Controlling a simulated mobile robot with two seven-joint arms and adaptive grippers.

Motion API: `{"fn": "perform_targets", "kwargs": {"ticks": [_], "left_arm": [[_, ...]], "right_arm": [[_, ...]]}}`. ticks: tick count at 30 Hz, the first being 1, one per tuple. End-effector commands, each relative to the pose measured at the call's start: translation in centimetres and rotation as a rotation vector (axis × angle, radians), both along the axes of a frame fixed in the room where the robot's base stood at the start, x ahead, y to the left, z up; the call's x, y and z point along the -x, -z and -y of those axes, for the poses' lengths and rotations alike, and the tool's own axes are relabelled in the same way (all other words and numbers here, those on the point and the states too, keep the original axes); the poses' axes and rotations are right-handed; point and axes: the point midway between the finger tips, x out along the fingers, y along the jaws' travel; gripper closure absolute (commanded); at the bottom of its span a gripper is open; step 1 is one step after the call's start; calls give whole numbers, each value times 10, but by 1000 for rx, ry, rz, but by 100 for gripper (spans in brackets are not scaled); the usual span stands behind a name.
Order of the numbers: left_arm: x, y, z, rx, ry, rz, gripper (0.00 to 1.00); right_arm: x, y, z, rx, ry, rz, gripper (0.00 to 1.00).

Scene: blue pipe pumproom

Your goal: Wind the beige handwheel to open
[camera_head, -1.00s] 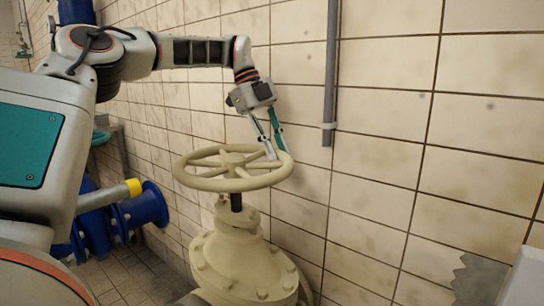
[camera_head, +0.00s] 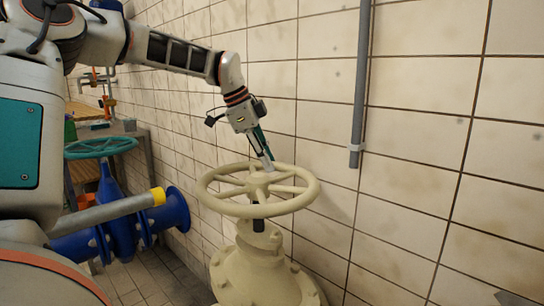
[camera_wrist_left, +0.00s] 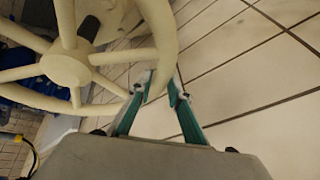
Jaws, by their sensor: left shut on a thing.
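The beige handwheel (camera_head: 259,180) sits level on top of a beige valve body (camera_head: 258,270) in the camera_head view. Its rim, spokes and hub also show at the upper left of the left wrist view (camera_wrist_left: 67,66). My left gripper (camera_head: 268,163) reaches down to the far side of the rim, close to the wall. In the left wrist view the two green-sided fingers (camera_wrist_left: 163,82) lie on either side of the rim, shut on it. The exact finger contact is small and partly hidden. My right gripper is not in view.
A tiled wall (camera_head: 420,150) stands close behind the handwheel, with a grey vertical pipe (camera_head: 362,85) on it. A blue valve (camera_head: 115,215) with a green handwheel (camera_head: 101,148) stands at the left. A bench (camera_head: 110,130) is behind it.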

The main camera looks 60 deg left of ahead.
Motion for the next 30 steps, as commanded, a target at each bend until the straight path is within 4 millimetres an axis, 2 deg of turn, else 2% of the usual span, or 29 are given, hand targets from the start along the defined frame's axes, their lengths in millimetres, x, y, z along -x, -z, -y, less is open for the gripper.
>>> {"fn": "perform_targets", "kwargs": {"ticks": [9, 24, 25, 27, 30], "left_arm": [[9, -1, -9, -4, -109, 2, 100], [11, 0, -11, -4, -130, -1, 100], [11, 0, -11, -4, -130, -1, 79], [11, 0, -11, -3, -129, -1, 65], [11, 0, -11, -3, -127, -1, 65]], "right_arm": [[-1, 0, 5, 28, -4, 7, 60], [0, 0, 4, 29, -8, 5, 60], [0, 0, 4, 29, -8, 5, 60], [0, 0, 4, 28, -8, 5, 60], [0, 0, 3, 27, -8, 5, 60]]}}
